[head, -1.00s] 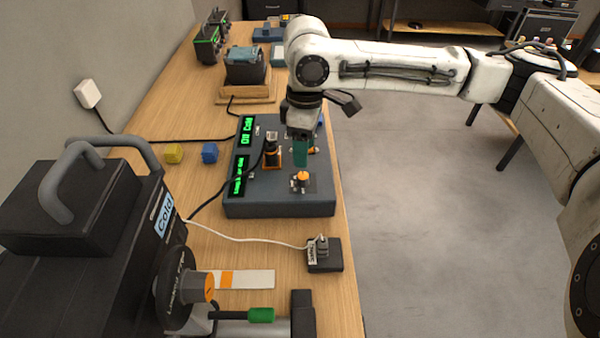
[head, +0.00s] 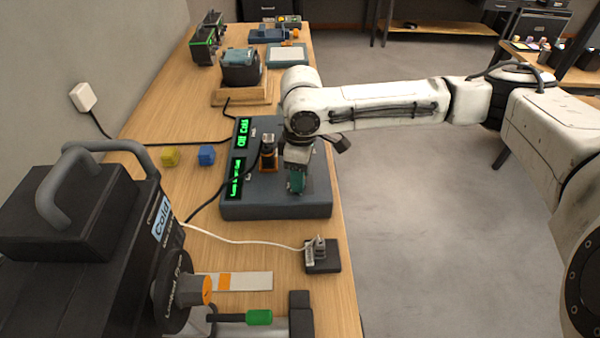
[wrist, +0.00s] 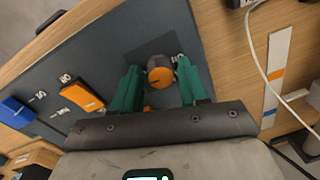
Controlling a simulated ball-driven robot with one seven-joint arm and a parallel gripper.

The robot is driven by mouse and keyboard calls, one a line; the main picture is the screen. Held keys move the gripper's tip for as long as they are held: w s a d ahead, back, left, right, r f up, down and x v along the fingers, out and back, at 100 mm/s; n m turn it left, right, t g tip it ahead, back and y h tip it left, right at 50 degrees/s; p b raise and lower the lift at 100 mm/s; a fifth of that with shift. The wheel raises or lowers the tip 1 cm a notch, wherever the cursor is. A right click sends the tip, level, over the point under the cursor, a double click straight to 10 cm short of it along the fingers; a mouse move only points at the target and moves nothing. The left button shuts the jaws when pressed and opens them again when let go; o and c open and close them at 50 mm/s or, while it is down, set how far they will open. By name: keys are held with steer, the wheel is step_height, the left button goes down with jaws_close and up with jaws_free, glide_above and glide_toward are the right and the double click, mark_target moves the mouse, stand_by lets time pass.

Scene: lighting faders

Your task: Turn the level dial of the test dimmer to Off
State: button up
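The blue-grey panel (head: 240,210), which I take to be the test dimmer, lies on the wooden bench. A round dial (wrist: 160,76) with an orange and dark grey cap shows in the wrist view; my gripper hides it in the head view. My gripper (wrist: 158,84) is open, with a green finger on each side of the dial and small gaps that look clear of it. In the head view my gripper (head: 295,182) points down over the panel's near right part. The dial's pointer setting and scale cannot be read.
An orange switch (wrist: 82,96) and a blue switch (wrist: 16,112) sit on the panel. A black-topped orange control (head: 268,155) stands beside my gripper. Green displays (head: 237,177) are at the panel's left. A plug block (head: 322,256) with white cable lies nearer; a black lamp housing (head: 85,240) stands left.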

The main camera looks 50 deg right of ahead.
jaws_close()
